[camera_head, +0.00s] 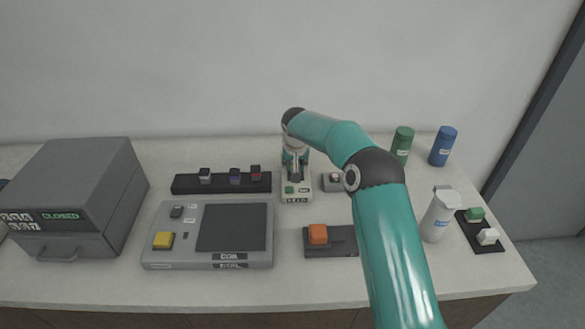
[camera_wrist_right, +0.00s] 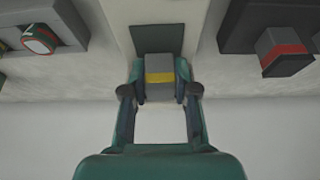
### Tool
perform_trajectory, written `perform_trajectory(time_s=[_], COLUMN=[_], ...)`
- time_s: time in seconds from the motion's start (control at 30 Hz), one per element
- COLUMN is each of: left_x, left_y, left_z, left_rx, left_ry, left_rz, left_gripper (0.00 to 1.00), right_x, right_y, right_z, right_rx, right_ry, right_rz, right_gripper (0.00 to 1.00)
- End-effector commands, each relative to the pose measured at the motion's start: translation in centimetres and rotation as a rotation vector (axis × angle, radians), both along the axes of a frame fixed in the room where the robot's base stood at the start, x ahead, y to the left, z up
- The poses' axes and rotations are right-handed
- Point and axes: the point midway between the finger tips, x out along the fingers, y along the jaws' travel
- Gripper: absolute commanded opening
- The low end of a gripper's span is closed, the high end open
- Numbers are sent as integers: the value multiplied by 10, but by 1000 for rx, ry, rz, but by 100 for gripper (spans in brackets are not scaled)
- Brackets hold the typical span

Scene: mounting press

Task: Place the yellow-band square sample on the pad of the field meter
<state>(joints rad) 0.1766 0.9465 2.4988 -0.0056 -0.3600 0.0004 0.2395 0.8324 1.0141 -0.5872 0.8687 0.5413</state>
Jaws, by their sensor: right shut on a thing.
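The yellow-band square sample (camera_wrist_right: 159,80) is a grey block with a yellow stripe. My right gripper (camera_wrist_right: 160,92) is shut on it, one finger on each side, in the wrist view. The field meter (camera_head: 297,192) is a small pale unit with a green part on its front, in the middle of the bench. My right gripper (camera_head: 295,168) is over it, pointing down. In the wrist view a dark square (camera_wrist_right: 158,38) on a pale surface lies just beyond the sample. I cannot tell whether the sample touches the meter. My left gripper is not in view.
A dark rack (camera_head: 221,183) with several banded samples stands left of the meter. A small grey unit (camera_head: 333,181) stands close on its right. In front are a grey console (camera_head: 208,258) and an orange-button block (camera_head: 317,235). A white bottle (camera_head: 439,215) stands at right.

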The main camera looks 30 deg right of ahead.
Motion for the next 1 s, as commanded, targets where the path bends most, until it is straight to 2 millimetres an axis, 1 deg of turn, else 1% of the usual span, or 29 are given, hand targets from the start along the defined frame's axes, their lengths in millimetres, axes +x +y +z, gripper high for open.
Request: perform_trajectory(time_s=[0.03, 0.13, 0.37, 0.47, 0.5, 0.57, 0.6, 0.63, 0.87, 1.0], left_x=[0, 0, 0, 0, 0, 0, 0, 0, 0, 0], left_y=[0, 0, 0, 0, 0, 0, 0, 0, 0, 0], left_z=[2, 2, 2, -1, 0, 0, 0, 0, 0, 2], left_rx=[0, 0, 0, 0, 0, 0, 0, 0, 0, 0], left_ry=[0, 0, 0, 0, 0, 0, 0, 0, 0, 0], left_rz=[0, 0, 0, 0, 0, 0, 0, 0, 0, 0], left_gripper=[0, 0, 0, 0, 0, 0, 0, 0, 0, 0], right_x=[0, 0, 0, 0, 0, 0, 0, 0, 0, 0], right_y=[0, -1, -1, -1, 0, 0, 0, 0, 0, 0], right_z=[-6, -13, -14, -17, -16, -16, -16, -16, -16, -12], right_rx=[-1, -1, -1, -1, 0, 0, 0, 0, 0, -1], right_ry=[2, -1, -2, -2, 0, 0, 0, 0, 0, -1], right_rz=[1, 1, 0, 0, 1, 1, 1, 1, 1, 1], right_gripper=[0, 0, 0, 0, 35, 45, 52, 54, 54, 54])
